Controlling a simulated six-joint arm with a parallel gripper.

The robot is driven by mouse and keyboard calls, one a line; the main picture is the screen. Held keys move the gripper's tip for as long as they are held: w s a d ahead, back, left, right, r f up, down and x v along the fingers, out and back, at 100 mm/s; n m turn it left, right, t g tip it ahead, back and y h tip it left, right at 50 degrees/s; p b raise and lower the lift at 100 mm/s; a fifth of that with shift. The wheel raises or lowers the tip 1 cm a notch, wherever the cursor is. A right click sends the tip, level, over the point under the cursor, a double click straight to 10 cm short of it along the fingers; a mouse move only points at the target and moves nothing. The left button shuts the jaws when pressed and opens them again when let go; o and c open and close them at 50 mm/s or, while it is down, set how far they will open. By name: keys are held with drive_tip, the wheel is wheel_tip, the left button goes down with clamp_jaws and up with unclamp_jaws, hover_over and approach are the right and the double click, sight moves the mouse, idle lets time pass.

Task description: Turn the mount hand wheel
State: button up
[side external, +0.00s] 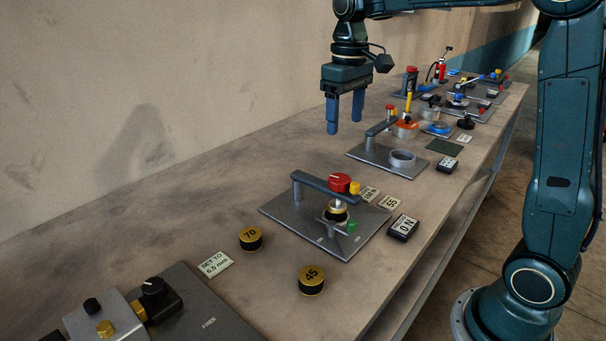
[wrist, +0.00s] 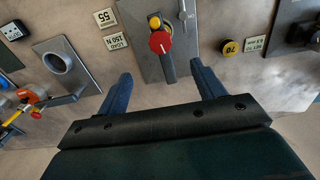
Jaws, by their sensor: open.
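A red round hand wheel (side external: 340,182) with a white mark sits on the end of a grey arm over a metal mount plate (side external: 286,212). Below it is a black and gold round piece (side external: 336,212) on the mount. A yellow knob (side external: 354,188) is beside the wheel. In the wrist view the red wheel (wrist: 160,42) shows ahead of the space between the fingers. My gripper (side external: 345,124) is open and empty, its blue fingers pointing down, above the bench and apart from the wheel. It also shows in the wrist view (wrist: 161,70).
Loose black and gold discs marked 70 (side external: 251,238) and 45 (side external: 312,279) lie on the bench. A second plate (side external: 365,152) with a grey ring (side external: 402,158) stands behind. A small display box (side external: 403,228) is at the right. Bare bench lies left of the mount.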

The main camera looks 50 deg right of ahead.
sight(341, 178)
drive_tip(key=shift+f, duration=0.1)
wheel_tip(341, 178, down, 14)
drive_tip(key=shift+r, duration=0.2)
idle(0.5)
drive_tip(key=c, duration=1)
